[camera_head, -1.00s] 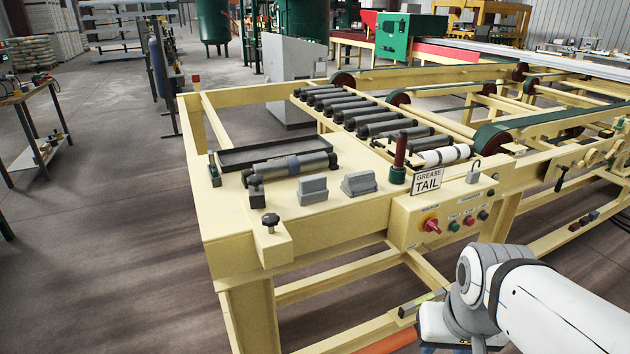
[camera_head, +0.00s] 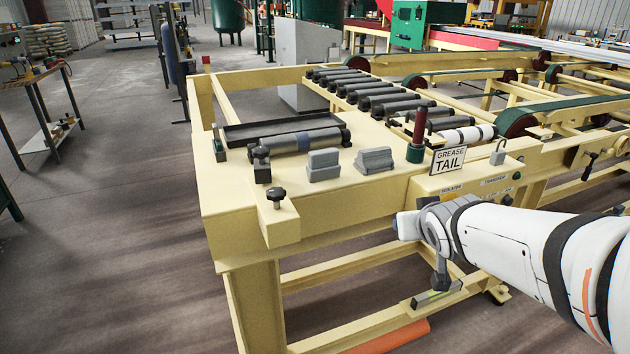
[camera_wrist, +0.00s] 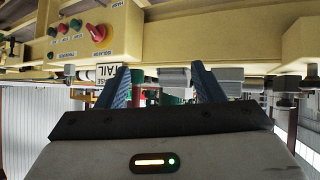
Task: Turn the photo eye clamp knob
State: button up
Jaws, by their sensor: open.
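A small black clamp knob (camera_head: 276,194) stands on a yellow bracket (camera_head: 280,225) at the table's near left corner in the head view. A dark block, perhaps the photo eye (camera_head: 262,166), stands just behind it. In the wrist view, upside down, small dark knob-like parts (camera_wrist: 312,71) show at the right edge; which is the clamp knob is hard to tell. My gripper (camera_wrist: 160,66) is open and empty, its two blue fingers apart. It is away from the knob, in front of the table and to the knob's right. The head view mostly hides the fingers.
Grey blocks (camera_head: 323,164) and a grease sign (camera_head: 449,162) stand along the table's near side. A control panel with a red switch (camera_wrist: 97,33) is on the front. A lower yellow rail runs below.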

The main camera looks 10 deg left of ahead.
jog(key=w+a+f+n+t+y+b, duration=0.1)
jog(key=w+a+n+t+y+b, duration=0.25)
jog(key=a, duration=0.55)
jog(key=n+g+y+b, duration=0.4)
jog(key=n+y, duration=0.1)
jog(key=y, duration=0.6)
send_near(282, 196)
jog(key=shift+h, duration=0.25)
jog(key=x, duration=0.4)
jog(key=shift+w+a+r, duration=0.15)
jog(key=shift+w+a, duration=0.05)
jog(key=shift+a, duration=0.15)
jog(key=b+x, duration=0.1)
jog(key=x, duration=0.6)
jog(key=shift+a+r, duration=0.1)
jog(key=shift+a, duration=0.05)
